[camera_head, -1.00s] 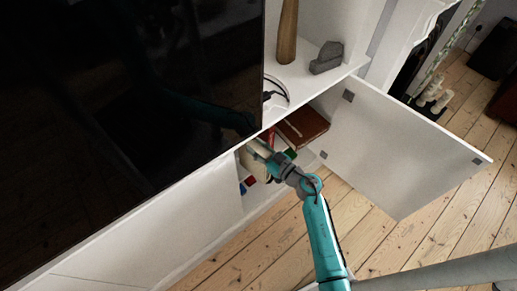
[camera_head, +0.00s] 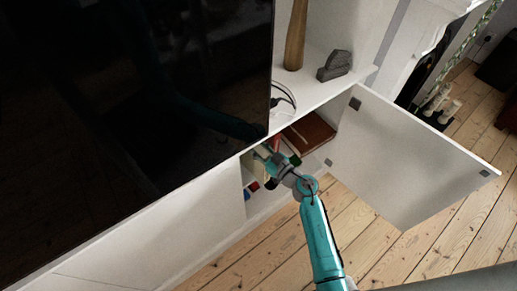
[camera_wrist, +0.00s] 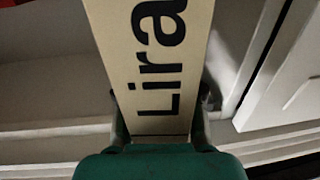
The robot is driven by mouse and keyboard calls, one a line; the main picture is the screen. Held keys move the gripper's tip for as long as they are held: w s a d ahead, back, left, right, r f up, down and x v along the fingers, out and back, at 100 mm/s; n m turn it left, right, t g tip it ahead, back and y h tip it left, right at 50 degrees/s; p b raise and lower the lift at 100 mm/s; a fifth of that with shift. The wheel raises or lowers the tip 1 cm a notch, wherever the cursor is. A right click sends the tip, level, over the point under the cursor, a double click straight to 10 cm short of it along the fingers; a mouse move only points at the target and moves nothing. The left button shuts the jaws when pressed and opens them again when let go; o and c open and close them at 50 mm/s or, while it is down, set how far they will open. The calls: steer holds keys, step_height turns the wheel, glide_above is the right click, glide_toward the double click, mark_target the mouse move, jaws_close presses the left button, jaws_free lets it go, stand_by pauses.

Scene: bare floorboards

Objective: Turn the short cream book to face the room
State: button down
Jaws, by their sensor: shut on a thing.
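The cream book (camera_wrist: 135,60) fills the middle of the wrist view, with its spine and the black letters "Lira" toward the camera. My gripper (camera_wrist: 160,108) is shut on it, one dark finger on each side of the spine. In the head view, my gripper (camera_head: 268,156) is at the mouth of the open low cabinet, under the shelf edge. A small cream part of the book (camera_head: 262,172) shows beside my gripper there. The far end of the book is hidden, and I cannot tell how deep it sits.
The white cabinet door (camera_head: 410,160) stands open to the right. A brown book (camera_head: 308,135) lies inside. Small red and blue items (camera_head: 251,188) are at the lower left. The large black screen (camera_head: 130,90) is close on the left. The floorboards (camera_head: 330,225) in front are clear.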

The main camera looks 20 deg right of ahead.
steer(key=w+a+m+h, duration=0.1)
steer(key=w+a, duration=0.1)
steer(key=w, duration=0.7)
steer(key=shift+t+h, duration=0.3)
steer(key=shift+h, duration=0.1)
stand_by(1.6)
steer(key=shift+w, duration=0.15)
steer(key=shift+f, duration=0.2)
stand_by(1.0)
steer(key=c, duration=0.7)
jaws_free()
steer(key=shift+o, duration=0.2)
steer(key=shift+f, duration=0.1)
steer(key=v, duration=1.1)
steer(key=shift+s+d, duration=0.15)
steer(key=shift+s, duration=0.4)
